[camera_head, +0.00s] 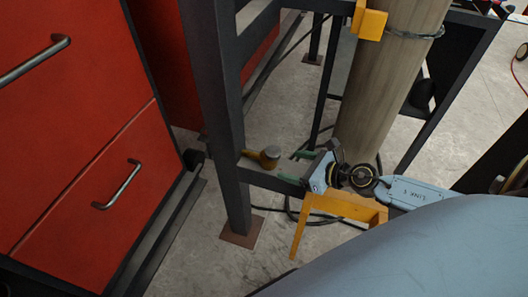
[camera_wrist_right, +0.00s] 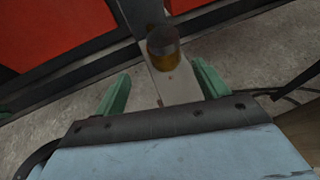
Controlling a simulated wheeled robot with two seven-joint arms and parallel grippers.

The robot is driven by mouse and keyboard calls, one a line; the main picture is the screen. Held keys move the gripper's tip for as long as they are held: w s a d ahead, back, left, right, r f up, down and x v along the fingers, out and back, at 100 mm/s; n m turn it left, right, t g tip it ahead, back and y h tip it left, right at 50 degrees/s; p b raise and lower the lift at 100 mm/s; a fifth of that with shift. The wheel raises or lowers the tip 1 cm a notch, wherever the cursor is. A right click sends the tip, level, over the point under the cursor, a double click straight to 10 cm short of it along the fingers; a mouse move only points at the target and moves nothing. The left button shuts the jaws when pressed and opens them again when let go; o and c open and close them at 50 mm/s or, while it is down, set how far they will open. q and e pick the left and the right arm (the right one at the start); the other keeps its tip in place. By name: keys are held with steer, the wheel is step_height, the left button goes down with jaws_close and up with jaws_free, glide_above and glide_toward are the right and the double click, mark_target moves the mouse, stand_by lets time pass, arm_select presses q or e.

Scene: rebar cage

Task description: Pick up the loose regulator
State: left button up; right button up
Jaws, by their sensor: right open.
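The loose regulator (camera_head: 265,157) is a small brass-coloured piece with a dark grey end. My left gripper is not in view.
A dark steel frame post (camera_head: 225,120) stands just left of the regulator. A red cabinet (camera_head: 80,130) with metal handles fills the left. A thick cylinder (camera_head: 390,80) stands behind my right gripper. Black cables run across the concrete floor.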

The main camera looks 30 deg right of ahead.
mark_target(275, 161)
steer(key=x, duration=0.4)
steer(key=shift+x, duration=0.8)
steer(key=x, duration=0.1)
steer(key=b+x, duration=0.1)
steer(key=x, duration=0.2)
steer(key=shift+w+d+f, duration=0.1)
steer(key=shift+w+d, duration=0.15)
steer(key=shift+d, duration=0.05)
steer(key=shift+w+a+f, duration=0.1)
steer(key=shift+w+a, duration=0.1)
steer(key=shift+w, duration=0.15)
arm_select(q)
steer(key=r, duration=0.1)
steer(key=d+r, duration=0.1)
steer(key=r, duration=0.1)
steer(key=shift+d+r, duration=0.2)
arm_select(e)
jaws_close()
